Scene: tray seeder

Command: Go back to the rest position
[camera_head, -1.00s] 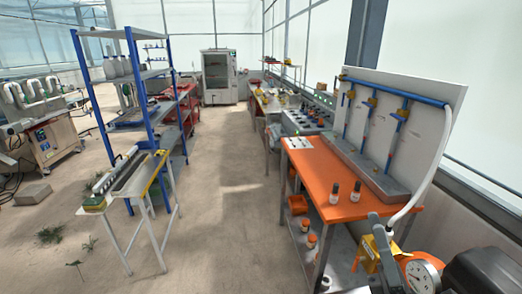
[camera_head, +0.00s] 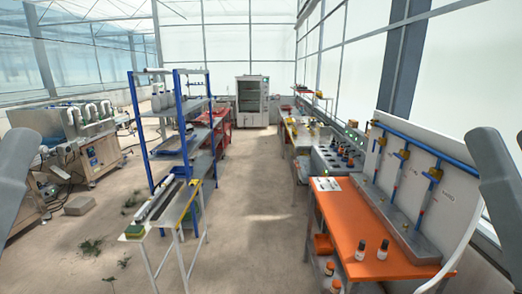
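Only grey parts of my own arms show, at the far left and far right edges of the head view. Neither gripper is in the picture, so I cannot see whether either one holds anything. The middle of the view is clear of my arms.
An orange workbench (camera_head: 340,222) with two small bottles stands at the right. A blue-framed shelf (camera_head: 140,125) and a narrow white stand (camera_head: 150,238) are at the left. A tall cabinet (camera_head: 252,100) stands at the back. The concrete aisle (camera_head: 255,190) between them is free.

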